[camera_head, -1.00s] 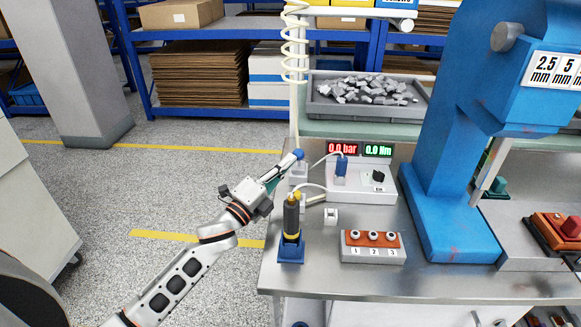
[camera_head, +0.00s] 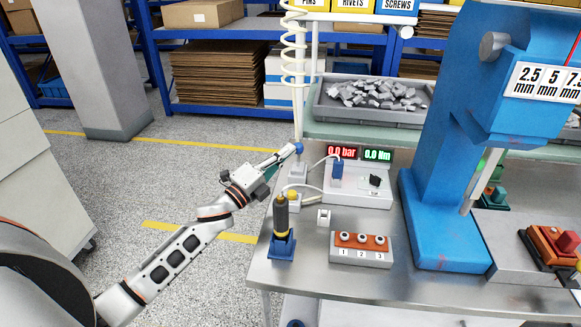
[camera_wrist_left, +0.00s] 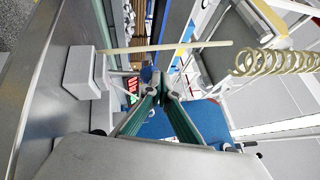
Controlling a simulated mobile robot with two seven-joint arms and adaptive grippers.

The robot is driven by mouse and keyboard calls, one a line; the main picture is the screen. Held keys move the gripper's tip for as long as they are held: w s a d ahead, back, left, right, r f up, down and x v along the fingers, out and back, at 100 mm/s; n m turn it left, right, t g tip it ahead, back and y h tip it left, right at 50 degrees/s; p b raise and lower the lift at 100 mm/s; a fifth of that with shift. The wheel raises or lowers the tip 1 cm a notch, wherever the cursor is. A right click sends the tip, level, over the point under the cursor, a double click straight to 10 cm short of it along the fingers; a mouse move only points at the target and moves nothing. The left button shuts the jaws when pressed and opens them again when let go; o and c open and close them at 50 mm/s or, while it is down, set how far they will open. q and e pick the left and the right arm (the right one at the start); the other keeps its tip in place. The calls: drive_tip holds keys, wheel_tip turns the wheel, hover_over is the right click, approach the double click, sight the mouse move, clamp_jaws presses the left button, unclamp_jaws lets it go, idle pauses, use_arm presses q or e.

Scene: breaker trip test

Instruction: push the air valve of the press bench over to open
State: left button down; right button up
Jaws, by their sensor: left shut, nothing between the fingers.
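The air valve is a grey block (camera_head: 298,172) at the bench's back left corner, below the coiled hose, with a blue knob (camera_head: 298,148) above it. The bench display (camera_head: 342,152) reads 0.0 bar in red. My left gripper (camera_head: 286,157) reaches in from the left, its shut, empty fingers ending right beside the knob; I cannot tell whether they touch. In the left wrist view the green-sided fingers (camera_wrist_left: 164,92) meet at their tips, with a grey block (camera_wrist_left: 84,68) to their left. The lever itself is mostly hidden by the fingers. My right gripper is not in view.
A dark cylindrical tool (camera_head: 281,215) stands in a blue holder in front of the valve. The control box (camera_head: 358,190) and the blue press (camera_head: 440,190) stand to the right. The coiled hose (camera_head: 293,50) hangs above.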

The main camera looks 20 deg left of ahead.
use_arm(q)
drive_tip(key=shift+w+a+r, duration=0.2)
drive_tip(key=shift+w+r, duration=0.25)
drive_tip(key=shift+w, duration=0.2)
drive_tip(key=shift+w+a+r, duration=0.1)
drive_tip(key=shift+w+a, duration=0.1)
drive_tip(key=shift+w, duration=0.45)
drive_tip(key=shift+w+a+f, duration=0.1)
drive_tip(key=shift+w+a, duration=0.1)
drive_tip(key=shift+w, duration=0.45)
drive_tip(key=shift+w+a+r, duration=0.1)
drive_tip(key=shift+w+a, duration=0.1)
drive_tip(key=shift+w, duration=0.45)
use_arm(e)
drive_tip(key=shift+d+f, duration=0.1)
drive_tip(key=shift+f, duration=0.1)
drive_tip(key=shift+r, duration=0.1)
